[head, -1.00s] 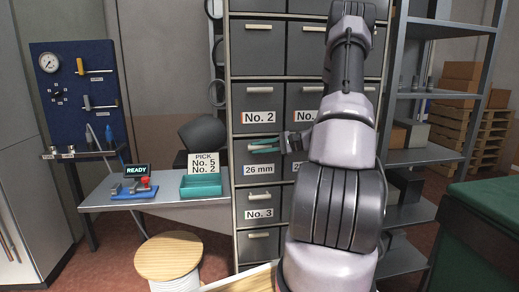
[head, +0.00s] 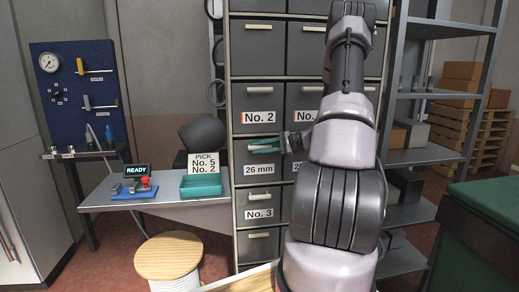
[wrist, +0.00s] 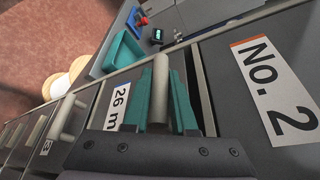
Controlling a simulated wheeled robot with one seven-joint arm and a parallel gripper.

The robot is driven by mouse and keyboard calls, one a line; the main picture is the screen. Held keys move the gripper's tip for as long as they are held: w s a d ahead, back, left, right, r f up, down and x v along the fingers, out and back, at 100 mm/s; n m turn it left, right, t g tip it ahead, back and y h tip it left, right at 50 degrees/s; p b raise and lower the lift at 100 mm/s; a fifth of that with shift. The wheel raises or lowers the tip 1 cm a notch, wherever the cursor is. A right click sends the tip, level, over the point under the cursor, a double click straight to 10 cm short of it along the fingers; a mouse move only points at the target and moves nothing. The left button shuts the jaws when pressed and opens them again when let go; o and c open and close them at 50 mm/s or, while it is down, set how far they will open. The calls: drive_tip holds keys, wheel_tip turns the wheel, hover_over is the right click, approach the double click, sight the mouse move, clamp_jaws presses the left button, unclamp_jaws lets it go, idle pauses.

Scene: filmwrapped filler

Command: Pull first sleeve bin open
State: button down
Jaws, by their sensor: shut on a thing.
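The grey cabinet of labelled bins (head: 232,200) stands in the middle of the head view. The bin labelled 26 mm (head: 259,169) lies directly below the bin labelled No. 2 (head: 259,117). My gripper (head: 264,145), with teal fingers, is at the 26 mm bin's handle. The wrist view shows the pale bar handle (wrist: 160,80) between the two fingers (wrist: 169,100), which are shut on it. The 26 mm label (wrist: 119,107) is beside them. I see no clear opening at this bin's front. My arm hides part of the cabinet's right column.
A pick card (head: 206,163) reads No. 5 and No. 2 on the left bench, behind a teal tray (head: 201,186). A display (head: 137,170) reads READY. A wooden-topped spool (head: 168,256) stands on the floor before the bench. Metal shelving (head: 424,157) is at right.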

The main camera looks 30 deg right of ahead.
drive_tip(key=shift+s, duration=0.25)
idle(0.6)
drive_tip(key=s+a+f+n+t, duration=0.1)
drive_tip(key=s+a+f+n, duration=0.1)
drive_tip(key=s, duration=0.5)
drive_tip(key=shift+f+n, duration=0.6)
drive_tip(key=shift+f, duration=0.9)
drive_tip(key=shift+y, duration=0.3)
drive_tip(key=c, duration=1)
unclamp_jaws()
